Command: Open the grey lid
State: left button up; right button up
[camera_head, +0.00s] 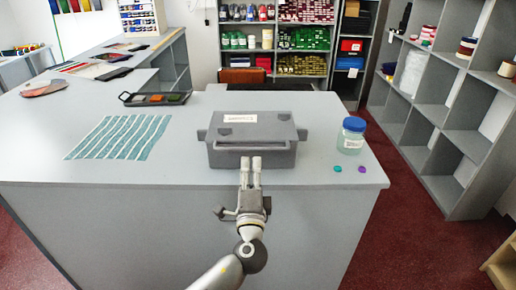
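A grey box (226,158) stands on the counter, with its grey lid (270,131) lying closed over the top. The lid bears a white label. A lighter strip runs along the lid's front edge. My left gripper (251,158) is at the middle of the box's front, just below that strip. Its two pale fingers are close together with only a narrow gap, and nothing shows between them. I cannot tell whether the fingertips touch the box. My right gripper is not in view.
A clear jar with a blue cap (351,135) stands right of the box, with a green disc (337,168) and a purple disc (362,169) near it. A striped teal cloth (120,137) and a dark palette tray (155,99) lie left. Counter (190,165) beside the box is clear.

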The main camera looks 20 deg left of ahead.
aim_at(252, 149)
pick_arm(q)
jog(key=p+x, duration=0.1)
jog(key=x, duration=0.6)
jog(key=shift+d, duration=0.1)
jog(key=shift+w+r+p, duration=0.1)
jog(key=shift+w+p, duration=0.25)
jog(key=shift+w, duration=0.25)
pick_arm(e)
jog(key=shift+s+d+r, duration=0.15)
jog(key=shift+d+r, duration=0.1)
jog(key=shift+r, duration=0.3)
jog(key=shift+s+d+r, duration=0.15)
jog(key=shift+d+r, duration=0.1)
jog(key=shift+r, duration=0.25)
pick_arm(q)
grip_shut()
